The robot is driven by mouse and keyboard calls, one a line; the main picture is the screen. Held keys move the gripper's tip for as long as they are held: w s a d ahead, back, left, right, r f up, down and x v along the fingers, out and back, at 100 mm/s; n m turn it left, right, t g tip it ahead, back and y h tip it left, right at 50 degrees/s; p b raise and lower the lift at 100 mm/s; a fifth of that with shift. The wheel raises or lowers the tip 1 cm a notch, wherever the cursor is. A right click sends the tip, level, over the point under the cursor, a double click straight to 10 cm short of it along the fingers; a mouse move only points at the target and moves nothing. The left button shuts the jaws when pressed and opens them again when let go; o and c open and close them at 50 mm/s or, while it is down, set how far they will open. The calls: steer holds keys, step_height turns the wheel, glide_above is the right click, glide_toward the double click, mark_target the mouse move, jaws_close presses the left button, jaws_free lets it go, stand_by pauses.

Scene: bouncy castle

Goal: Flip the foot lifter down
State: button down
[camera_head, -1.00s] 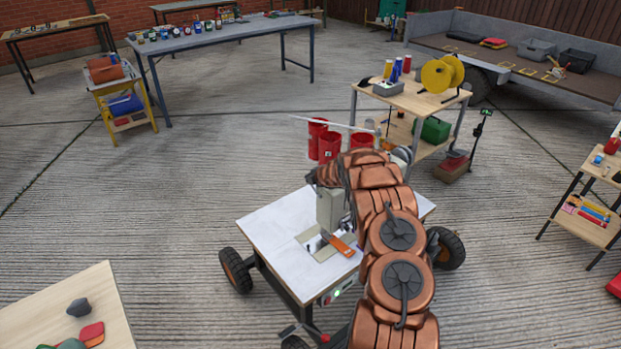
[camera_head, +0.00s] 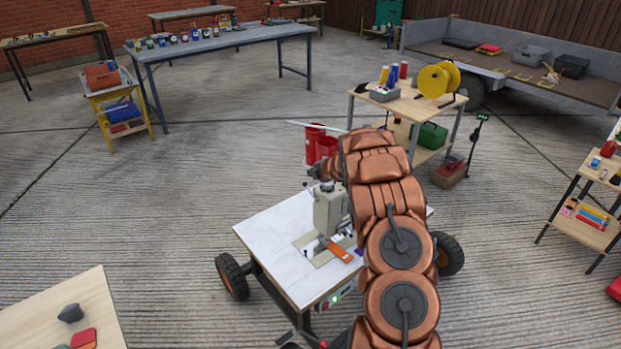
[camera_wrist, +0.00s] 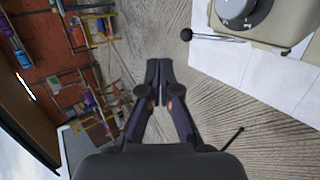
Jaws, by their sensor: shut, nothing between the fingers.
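The sewing machine (camera_head: 328,212) stands on a white-topped wheeled table (camera_head: 275,232), with an orange piece (camera_head: 340,252) at its base. Part of its body shows at the upper right of the wrist view (camera_wrist: 285,22), with a round dark dial. A thin metal lever with a black ball knob (camera_wrist: 187,34) sticks out beside it; I cannot tell whether this is the foot lifter. My gripper (camera_wrist: 158,64) is shut and empty, its fingertips apart from the knob and the machine. In the head view, my arm hides much of the machine's right side, and the fingers cannot be made out.
Red buckets (camera_head: 316,143) stand behind the machine table. A wooden workbench (camera_head: 408,103) with a yellow reel (camera_head: 434,82) is beyond my arm. A wooden table (camera_head: 60,310) is at the lower left. The concrete floor left of the machine is clear.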

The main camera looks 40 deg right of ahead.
steer(key=shift+s+a+r, duration=0.1)
steer(key=shift+s+r, duration=0.4)
steer(key=shift+r, duration=0.25)
steer(key=shift+s+a+r, duration=0.1)
steer(key=shift+s+r, duration=0.45)
steer(key=shift+r, duration=0.2)
steer(key=shift+s+a+r, duration=0.1)
steer(key=shift+s+r, duration=0.4)
steer(key=shift+r, duration=0.25)
